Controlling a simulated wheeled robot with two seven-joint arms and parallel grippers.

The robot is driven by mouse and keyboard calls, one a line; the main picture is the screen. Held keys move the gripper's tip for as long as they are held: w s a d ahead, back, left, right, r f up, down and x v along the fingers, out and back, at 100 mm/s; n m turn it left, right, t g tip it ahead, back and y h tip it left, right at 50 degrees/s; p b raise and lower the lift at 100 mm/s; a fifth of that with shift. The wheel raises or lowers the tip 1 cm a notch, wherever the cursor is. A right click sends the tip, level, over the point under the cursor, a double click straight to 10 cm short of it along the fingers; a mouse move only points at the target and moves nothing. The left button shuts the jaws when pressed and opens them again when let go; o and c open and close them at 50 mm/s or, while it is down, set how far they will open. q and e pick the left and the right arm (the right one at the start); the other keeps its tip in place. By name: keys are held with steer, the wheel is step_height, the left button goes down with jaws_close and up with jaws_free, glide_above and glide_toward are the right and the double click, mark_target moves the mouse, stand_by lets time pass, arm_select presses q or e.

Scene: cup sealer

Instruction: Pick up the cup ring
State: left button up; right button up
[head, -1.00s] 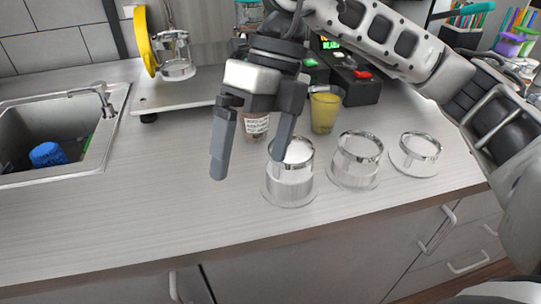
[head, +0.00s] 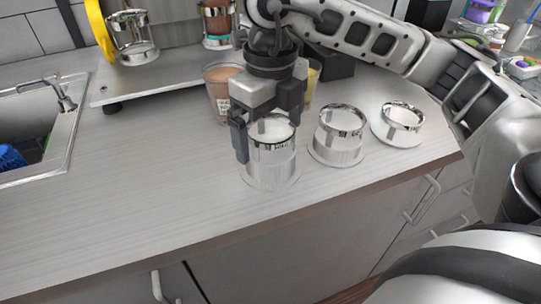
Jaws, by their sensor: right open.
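Three shiny metal rings with clear round bases stand in a row on the counter. The left, tallest cup ring (head: 272,165) is under my right gripper (head: 267,142). The middle ring (head: 339,140) and the lower right ring (head: 402,118) stand to its right, clear of the gripper. My right gripper points down and is open, one finger at the left ring's left side and the other near its right rear rim. I cannot tell whether the fingers touch it. My left gripper is out of view.
A brown-filled cup (head: 220,90) stands just behind the gripper; a yellow-filled cup (head: 313,84) is partly hidden by it. The sealer's grey base plate (head: 160,80) is at the back left, the sink (head: 64,140) at the far left. The front left counter (head: 150,190) is clear.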

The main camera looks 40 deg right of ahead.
step_height(320, 180, down, 5)
steer(key=shift+w+d+f+p, duration=0.1)
steer(key=shift+p, duration=0.3)
steer(key=c, duration=1.2)
steer(key=shift+o, duration=0.2)
steer(key=shift+r, duration=0.2)
